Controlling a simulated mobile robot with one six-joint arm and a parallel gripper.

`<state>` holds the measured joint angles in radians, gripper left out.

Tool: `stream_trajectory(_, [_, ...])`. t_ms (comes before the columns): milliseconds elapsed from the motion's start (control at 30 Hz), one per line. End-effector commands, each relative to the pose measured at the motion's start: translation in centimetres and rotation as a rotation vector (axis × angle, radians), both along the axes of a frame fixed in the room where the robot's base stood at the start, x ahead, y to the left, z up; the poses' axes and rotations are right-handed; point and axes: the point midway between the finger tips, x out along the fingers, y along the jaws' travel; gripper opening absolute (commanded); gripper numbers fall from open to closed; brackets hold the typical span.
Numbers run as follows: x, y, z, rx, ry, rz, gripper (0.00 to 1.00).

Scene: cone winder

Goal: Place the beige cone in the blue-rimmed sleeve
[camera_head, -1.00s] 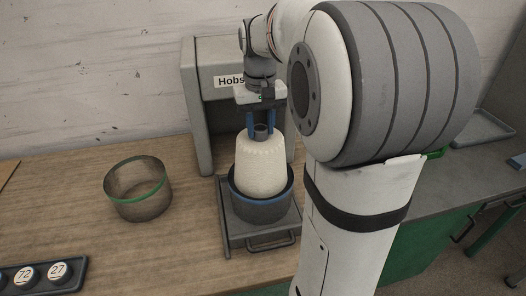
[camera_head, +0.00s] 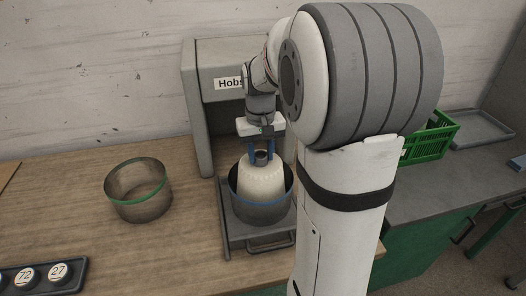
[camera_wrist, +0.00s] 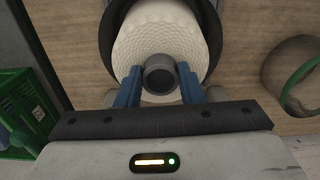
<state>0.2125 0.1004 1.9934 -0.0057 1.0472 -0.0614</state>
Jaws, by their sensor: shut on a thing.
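The beige cone (camera_head: 262,180) stands upright, its lower part inside the blue-rimmed sleeve (camera_head: 262,212). The sleeve stands on the tray of the grey machine. My gripper (camera_head: 261,157) is above the cone with its blue fingers shut on the grey tube at the cone's top. In the wrist view, the fingers (camera_wrist: 160,88) sit on both sides of the grey tube, with the beige cone (camera_wrist: 165,35) behind it. The sleeve's dark wall (camera_wrist: 108,45) curves around the cone there. The cone's bottom is hidden inside the sleeve.
A green-banded sleeve (camera_head: 138,190) stands empty on the wooden table to the left. The grey machine frame (camera_head: 196,110) rises behind the tray (camera_head: 232,232). A holder with numbered discs (camera_head: 45,275) is at front left. A green crate (camera_head: 432,138) is on the right.

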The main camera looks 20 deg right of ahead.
Motion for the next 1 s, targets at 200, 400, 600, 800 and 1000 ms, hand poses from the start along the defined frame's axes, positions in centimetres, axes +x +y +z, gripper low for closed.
stream_trajectory(200, [0.0,0.0,-0.2,0.0,0.0,-0.001,0.44])
stream_trajectory(400, [0.0,-0.1,-0.2,0.0,0.0,-0.001,0.56])
stream_trajectory(600, [0.0,-0.1,-0.1,0.0,0.0,-0.001,0.56])
stream_trajectory(800, [0.1,-0.1,2.1,-0.001,-0.005,-0.002,0.56])
stream_trajectory(1000, [0.1,-0.1,6.5,-0.001,-0.006,-0.002,0.56])
